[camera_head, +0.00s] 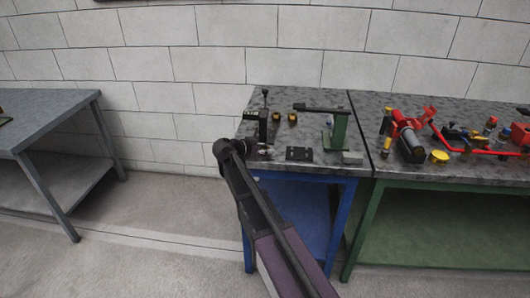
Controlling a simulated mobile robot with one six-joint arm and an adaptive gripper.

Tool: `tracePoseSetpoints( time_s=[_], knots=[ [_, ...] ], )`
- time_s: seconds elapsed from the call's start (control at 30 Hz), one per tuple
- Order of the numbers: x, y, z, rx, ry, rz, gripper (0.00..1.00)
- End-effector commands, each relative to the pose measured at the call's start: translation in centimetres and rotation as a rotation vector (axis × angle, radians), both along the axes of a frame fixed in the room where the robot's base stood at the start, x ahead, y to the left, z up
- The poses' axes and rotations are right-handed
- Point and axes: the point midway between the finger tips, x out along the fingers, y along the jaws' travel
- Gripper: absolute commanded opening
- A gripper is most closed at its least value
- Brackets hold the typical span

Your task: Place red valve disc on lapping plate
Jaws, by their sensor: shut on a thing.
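My arm reaches up from the bottom to the front left edge of the blue-legged bench. My gripper (265,153) is small and partly hidden by my wrist, over the bench's front left part. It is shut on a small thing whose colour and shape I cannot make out. I cannot pick out a red valve disc on this bench. A dark flat plate (299,154), which may be the lapping plate, lies at the bench's front edge, just right of my gripper and apart from it.
The blue-legged bench (285,100) also bears a dark upright stand (263,120), small brass parts (292,118), a green stand with a dark bar (338,132) and a grey block (352,157). The green-legged bench (470,178) holds red parts. A grey table (50,118) stands left; floor between is clear.

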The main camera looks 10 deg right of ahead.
Motion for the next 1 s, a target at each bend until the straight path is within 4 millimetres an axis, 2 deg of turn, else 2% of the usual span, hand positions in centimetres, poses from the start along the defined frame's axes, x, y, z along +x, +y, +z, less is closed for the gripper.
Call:
tracePoseSetpoints(
  time_s=[0.47,0.5,0.57,0.6,1.0],
  knots=[
    [0.0,0.0,-0.44,-0.001,0.0,0.0,0.0],
    [0.0,0.0,-0.32,0.0,0.0,0.0,0.68],
    [0.0,0.0,-0.3,0.0,0.0,0.0,0.86],
    [0.0,0.0,-0.3,0.0,0.0,0.0,0.91],
    [-0.01,-0.01,-0.33,0.0,0.0,0.0,0.91]
  ],
)
